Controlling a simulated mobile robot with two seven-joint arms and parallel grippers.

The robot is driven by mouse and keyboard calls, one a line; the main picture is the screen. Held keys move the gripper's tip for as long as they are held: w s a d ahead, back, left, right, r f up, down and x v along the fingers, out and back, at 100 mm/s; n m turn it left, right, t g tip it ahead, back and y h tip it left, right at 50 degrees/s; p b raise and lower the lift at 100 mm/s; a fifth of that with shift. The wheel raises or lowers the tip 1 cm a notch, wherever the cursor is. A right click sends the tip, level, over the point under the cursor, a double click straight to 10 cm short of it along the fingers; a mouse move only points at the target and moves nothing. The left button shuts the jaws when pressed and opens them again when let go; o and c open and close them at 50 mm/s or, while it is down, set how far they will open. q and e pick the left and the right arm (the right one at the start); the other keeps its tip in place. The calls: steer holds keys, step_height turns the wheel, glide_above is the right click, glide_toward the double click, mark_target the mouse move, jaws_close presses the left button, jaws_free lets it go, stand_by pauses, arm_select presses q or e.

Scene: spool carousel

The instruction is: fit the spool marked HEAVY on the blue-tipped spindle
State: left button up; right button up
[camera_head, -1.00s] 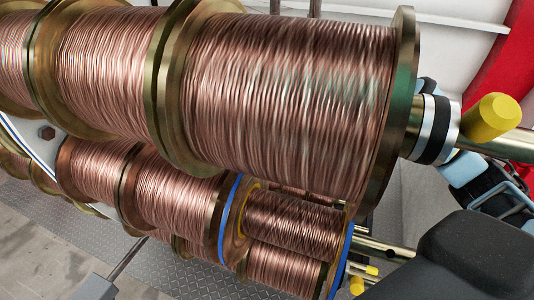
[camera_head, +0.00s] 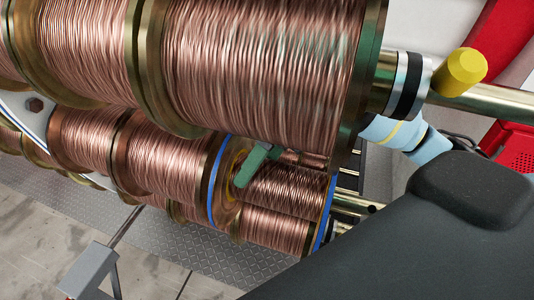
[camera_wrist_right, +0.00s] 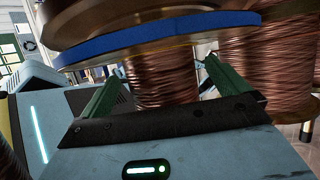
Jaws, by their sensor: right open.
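A copper-wire spool with blue-edged flanges (camera_head: 283,188) sits low on the carousel in the head view. No HEAVY marking is readable on any spool. No blue-tipped spindle can be made out. A green finger of my right gripper shows beside this spool's left flange in the head view. In the right wrist view my right gripper (camera_wrist_right: 165,88) is open, its two green fingers spread either side of a copper winding, below a blue-edged flange (camera_wrist_right: 160,38). I cannot tell whether the fingers touch the wire. My left gripper is not in view.
Large copper spools (camera_head: 270,65) fill the upper head view, above my right arm's reach area. A spindle with a yellow tip (camera_head: 463,70) sticks out at the right. A grey stand (camera_head: 90,272) is at lower left. A red object (camera_head: 512,150) stands at the far right.

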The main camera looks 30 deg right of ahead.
steer(key=c, duration=1.9)
steer(key=shift+r, duration=0.2)
steer(key=shift+c, duration=1.1)
steer(key=shift+w, duration=0.1)
steer(key=shift+w, duration=0.1)
steer(key=shift+w+a+r, duration=0.15)
steer(key=shift+w, duration=0.1)
